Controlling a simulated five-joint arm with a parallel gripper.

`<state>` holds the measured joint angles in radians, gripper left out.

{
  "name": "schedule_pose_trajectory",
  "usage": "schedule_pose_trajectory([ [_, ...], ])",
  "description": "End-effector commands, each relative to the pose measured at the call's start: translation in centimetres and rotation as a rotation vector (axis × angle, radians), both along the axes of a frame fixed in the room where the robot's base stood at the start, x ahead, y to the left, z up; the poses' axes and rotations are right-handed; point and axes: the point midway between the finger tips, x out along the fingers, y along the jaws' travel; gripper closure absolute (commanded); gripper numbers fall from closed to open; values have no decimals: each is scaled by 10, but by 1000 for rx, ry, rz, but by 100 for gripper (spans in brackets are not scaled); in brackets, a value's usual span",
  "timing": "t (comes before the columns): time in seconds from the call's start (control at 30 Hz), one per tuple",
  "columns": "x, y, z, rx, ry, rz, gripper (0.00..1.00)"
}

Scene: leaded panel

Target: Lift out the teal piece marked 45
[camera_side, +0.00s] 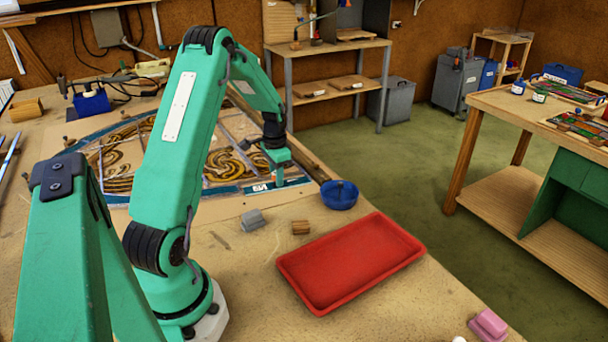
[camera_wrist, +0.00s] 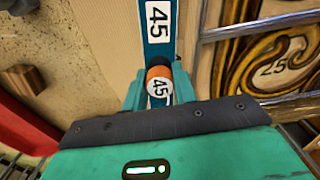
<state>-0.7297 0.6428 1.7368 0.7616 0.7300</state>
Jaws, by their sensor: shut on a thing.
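The teal piece marked 45 (camera_side: 262,187) is a narrow strip at the near right edge of the leaded panel (camera_side: 225,160). In the wrist view the teal strip (camera_wrist: 157,50) runs up from between my fingers, with a white 45 label on it. An orange knob with a white top (camera_wrist: 159,84), also marked 45, stands between the fingers. My gripper (camera_side: 279,178) points down over the strip and is shut on the piece at this knob. The fingertips are partly hidden, and I cannot tell whether the strip is clear of the panel.
A red tray (camera_side: 350,262) lies in front right of the panel. A blue bowl (camera_side: 339,195), a grey block (camera_side: 252,220) and a small wooden block (camera_side: 300,227) stand between.

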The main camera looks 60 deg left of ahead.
Motion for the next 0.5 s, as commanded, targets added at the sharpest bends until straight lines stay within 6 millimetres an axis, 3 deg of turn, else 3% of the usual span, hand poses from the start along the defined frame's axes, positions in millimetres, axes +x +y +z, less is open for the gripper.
schedule_pose_trajectory([
  [0.5, 0, -11, 0, 1, -1, 0, 91],
])
